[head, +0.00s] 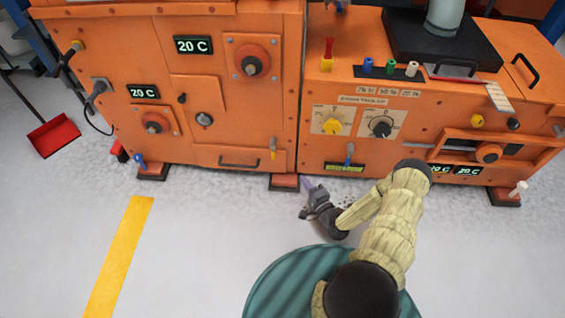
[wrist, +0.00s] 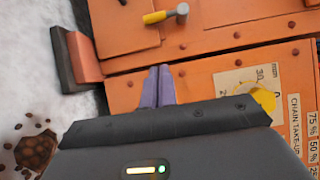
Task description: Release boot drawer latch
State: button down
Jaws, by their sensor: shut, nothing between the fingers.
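A small lever with a yellow grip and a metal end (head: 273,148) sits at the right end of the low drawer front (head: 205,155) on the left orange cabinet; which lever is the boot drawer latch is not labelled. The same lever shows at the top of the wrist view (wrist: 165,14), lying sideways there. My gripper (head: 308,183) is low in front of the cabinets, below and right of that lever and apart from it. Its two purple fingers (wrist: 159,85) are together with nothing between them.
A drawer handle (head: 239,163) is left of the yellow lever. Cabinet feet (head: 284,182) stand on the floor nearby. A yellow knob (wrist: 263,98) sits by the chain take-up label. A brown pile (wrist: 36,149) with scattered bits lies on the floor. Open floor lies in front.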

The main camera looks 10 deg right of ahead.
jog(key=shift+w, duration=0.1)
jog(key=a+b+x, duration=0.2)
jog(key=b+x, duration=0.5)
jog(key=x, duration=0.5)
jog(key=shift+a, duration=0.45)
jog(key=shift+f, duration=0.1)
